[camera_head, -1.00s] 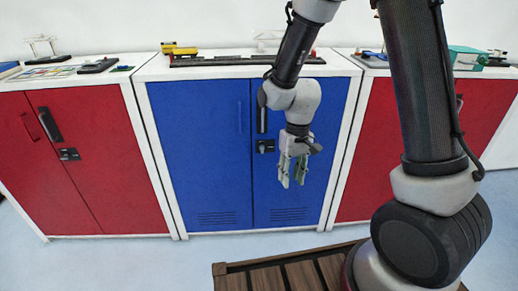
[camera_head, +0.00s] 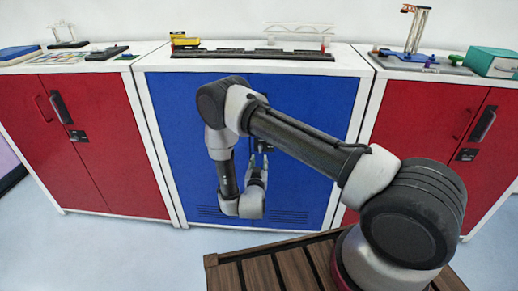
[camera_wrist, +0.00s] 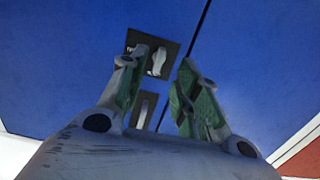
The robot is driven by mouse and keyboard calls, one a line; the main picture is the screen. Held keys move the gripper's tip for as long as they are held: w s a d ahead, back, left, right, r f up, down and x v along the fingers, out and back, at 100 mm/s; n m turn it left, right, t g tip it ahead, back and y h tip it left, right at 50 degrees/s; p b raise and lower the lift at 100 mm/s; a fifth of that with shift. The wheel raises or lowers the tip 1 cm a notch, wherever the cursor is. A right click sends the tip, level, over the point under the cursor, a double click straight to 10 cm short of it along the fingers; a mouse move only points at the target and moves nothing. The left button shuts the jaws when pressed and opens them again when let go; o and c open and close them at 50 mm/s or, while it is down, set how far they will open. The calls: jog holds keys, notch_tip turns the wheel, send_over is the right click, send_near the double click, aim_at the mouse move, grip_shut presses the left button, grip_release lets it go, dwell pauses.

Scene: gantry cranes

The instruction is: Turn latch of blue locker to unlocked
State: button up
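The blue locker (camera_head: 320,100) stands in the middle of the row, its doors closed. In the wrist view its latch (camera_wrist: 158,61) is a pale grey knob on a black plate (camera_wrist: 143,42), standing nearly upright in the picture; the plate's marking is too small to read. A dark door handle (camera_wrist: 143,110) shows below it in that view. My gripper (camera_wrist: 160,72) is open and empty, one finger on each side of the latch in the picture; I cannot tell whether it touches. In the head view my gripper (camera_head: 259,158) is in front of the door, and my arm hides much of the latch area.
Red lockers stand left (camera_head: 90,150) and right (camera_head: 432,125) of the blue one. Model cranes and a toy train track (camera_head: 250,53) lie on top. A slatted wooden platform (camera_head: 270,270) is below my arm. Pale floor is clear in front.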

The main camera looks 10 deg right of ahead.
jog(key=r+x, duration=0.2)
jog(key=x, duration=0.5)
jog(key=shift+w+t, duration=0.3)
jog(key=shift+w, duration=0.15)
jog(key=shift+f, duration=0.1)
grip_shut()
